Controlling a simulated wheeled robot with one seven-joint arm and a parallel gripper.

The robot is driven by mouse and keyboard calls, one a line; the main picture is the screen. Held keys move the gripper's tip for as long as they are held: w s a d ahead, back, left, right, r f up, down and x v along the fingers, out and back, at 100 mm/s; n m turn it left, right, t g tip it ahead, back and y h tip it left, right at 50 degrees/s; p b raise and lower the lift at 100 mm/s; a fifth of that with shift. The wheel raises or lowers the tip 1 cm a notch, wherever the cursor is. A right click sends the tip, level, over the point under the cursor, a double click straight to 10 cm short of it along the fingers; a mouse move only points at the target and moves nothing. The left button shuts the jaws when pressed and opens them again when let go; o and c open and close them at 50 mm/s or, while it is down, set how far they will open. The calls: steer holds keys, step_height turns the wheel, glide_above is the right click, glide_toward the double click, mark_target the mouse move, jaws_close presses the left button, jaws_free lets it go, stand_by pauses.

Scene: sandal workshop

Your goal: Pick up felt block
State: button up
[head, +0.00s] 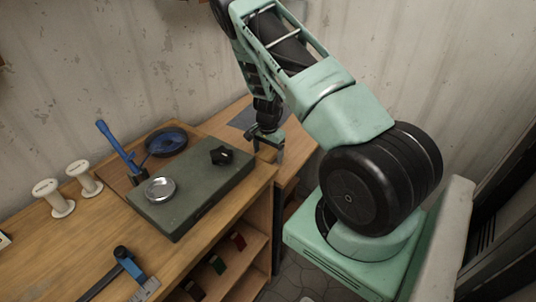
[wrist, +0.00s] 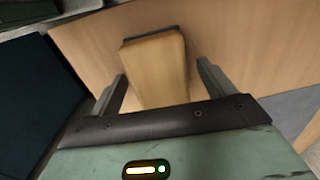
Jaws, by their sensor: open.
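The felt block (wrist: 155,78) is a tan, wood-coloured block with a dark grey strip along its far edge, seen in the wrist view. It lies on a wooden surface, between the two fingers of my gripper (wrist: 162,74). The fingers are open, with a gap to the block visible on each side. In the head view my gripper (head: 268,152) points down over the right end of the bench, beside the dark green slab. I cannot make out the block there.
The green slab (head: 185,205) carries a metal dish (head: 160,189) and a black knob (head: 221,156). A grey sheet (head: 244,117) lies behind my gripper.

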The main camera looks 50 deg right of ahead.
mark_target(268, 151)
steer(key=c, duration=1.2)
step_height(268, 151, up, 10)
steer(key=shift+r+b, duration=0.1)
steer(key=shift+b, duration=0.7)
steer(key=o, duration=0.6)
steer(key=shift+c, duration=0.2)
steer(key=c, duration=0.3)
